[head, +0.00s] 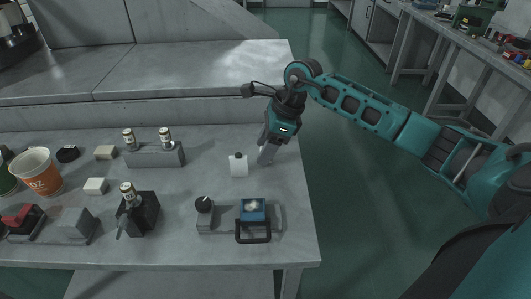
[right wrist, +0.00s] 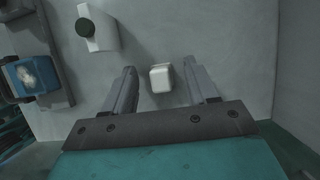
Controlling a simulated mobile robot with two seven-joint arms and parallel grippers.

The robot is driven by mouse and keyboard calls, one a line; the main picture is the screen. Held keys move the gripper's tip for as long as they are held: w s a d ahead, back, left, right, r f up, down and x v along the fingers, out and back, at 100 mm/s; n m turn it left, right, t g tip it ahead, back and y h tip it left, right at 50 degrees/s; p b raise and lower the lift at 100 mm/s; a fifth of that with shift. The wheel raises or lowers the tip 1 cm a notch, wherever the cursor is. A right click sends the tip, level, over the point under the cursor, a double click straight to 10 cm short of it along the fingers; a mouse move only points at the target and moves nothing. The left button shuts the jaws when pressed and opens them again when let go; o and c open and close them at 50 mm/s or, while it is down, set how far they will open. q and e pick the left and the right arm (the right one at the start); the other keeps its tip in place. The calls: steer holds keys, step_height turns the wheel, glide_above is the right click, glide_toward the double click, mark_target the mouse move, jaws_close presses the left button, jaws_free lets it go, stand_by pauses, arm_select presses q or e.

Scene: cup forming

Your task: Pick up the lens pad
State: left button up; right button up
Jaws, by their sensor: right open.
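A small white block, which looks like the lens pad (right wrist: 160,78), lies on the grey table between the spread fingers of my right gripper (right wrist: 162,90) in the right wrist view. There is a gap between it and each finger. My left gripper is not in view.
A blue box-like device (head: 252,211) and a grey block with a black knob (head: 204,214) are nearer the front. The table's right edge is close.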

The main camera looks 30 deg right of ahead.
steer(key=shift+w+a+f, duration=0.1)
steer(key=shift+a+f, duration=0.1)
steer(key=shift+f, duration=0.3)
jaws_close()
steer(key=shift+r, duration=0.15)
step_height(320, 180, up, 20)
steer(key=p, duration=0.1)
stand_by(0.5)
